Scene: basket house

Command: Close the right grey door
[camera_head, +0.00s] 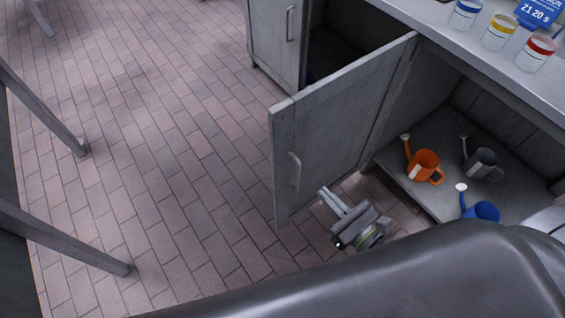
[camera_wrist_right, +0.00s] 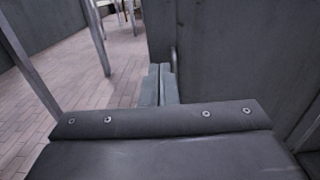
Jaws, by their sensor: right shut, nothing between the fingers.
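A grey door (camera_head: 335,125) of the low cabinet stands wide open in the head view, swung out over the brick floor. Its light curved handle (camera_head: 294,171) is near the free edge. My right gripper (camera_head: 331,196) is low beside the door, on the side of the open compartment, shut and empty. In the right wrist view its fingers (camera_wrist_right: 159,84) are together, with a grey door panel (camera_wrist_right: 215,60) right ahead of them. I cannot tell whether the fingertips touch the door. My left gripper is not in view.
The open compartment's shelf (camera_head: 405,185) holds an orange watering can (camera_head: 425,165), a grey one (camera_head: 482,162) and a blue one (camera_head: 482,212). Another grey door (camera_head: 274,35) stands further left. Jars (camera_head: 499,32) stand on the countertop (camera_head: 440,30).

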